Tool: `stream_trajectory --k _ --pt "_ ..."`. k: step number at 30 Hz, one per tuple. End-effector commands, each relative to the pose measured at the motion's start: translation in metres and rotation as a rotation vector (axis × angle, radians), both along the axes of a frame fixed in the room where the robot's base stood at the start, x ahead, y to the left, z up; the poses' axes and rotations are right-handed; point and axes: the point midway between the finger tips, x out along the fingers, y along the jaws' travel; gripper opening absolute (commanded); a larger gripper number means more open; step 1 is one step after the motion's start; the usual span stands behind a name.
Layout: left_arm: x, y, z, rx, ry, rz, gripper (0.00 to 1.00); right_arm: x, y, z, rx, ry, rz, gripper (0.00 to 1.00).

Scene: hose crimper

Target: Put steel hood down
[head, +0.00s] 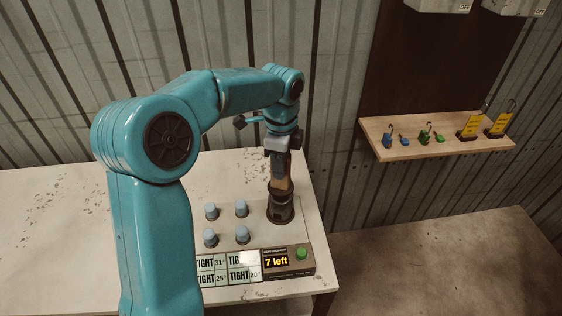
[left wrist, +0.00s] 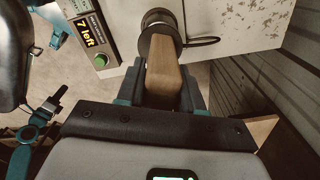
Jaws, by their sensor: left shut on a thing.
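The steel hood (head: 281,206) appears to be the dark round piece with a tan wooden handle (head: 281,178) at the table's right side. My left gripper (head: 279,168) points down from above and is shut on the handle. In the left wrist view my left gripper's teal fingers (left wrist: 165,95) press on both sides of the handle (left wrist: 163,65). The dark round hood (left wrist: 160,35) shows beyond it, partly hidden by the handle. The hood is upright at the table; I cannot tell whether its underside touches.
Several pale blue knobs (head: 211,210) stand left of the hood. A control box (head: 290,262) with a "7 left" display and green button (head: 302,253) sits in front. A wooden shelf (head: 440,145) with padlocks and tags is on the right wall. The table's left part (head: 50,220) is clear.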

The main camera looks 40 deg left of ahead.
Motion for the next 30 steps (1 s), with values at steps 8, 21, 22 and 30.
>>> stream_trajectory --k 8,21,22,30 --pt "0.0 0.0 -0.004 0.0 0.0 0.0 0.49 0.0 0.0 -0.002 0.0 0.0 0.0 0.0" --pt "0.0 0.0 0.006 0.001 -0.002 -0.001 0.62 0.0 0.0 0.001 0.0 0.0 0.0 0.0" --pt "0.001 0.0 0.01 0.001 -0.003 -0.001 0.62 0.0 0.0 0.001 0.0 0.0 0.0 0.0" --pt "0.001 0.0 0.074 0.002 -0.005 -0.001 0.62 0.0 0.0 0.008 0.0 0.0 0.0 0.0"
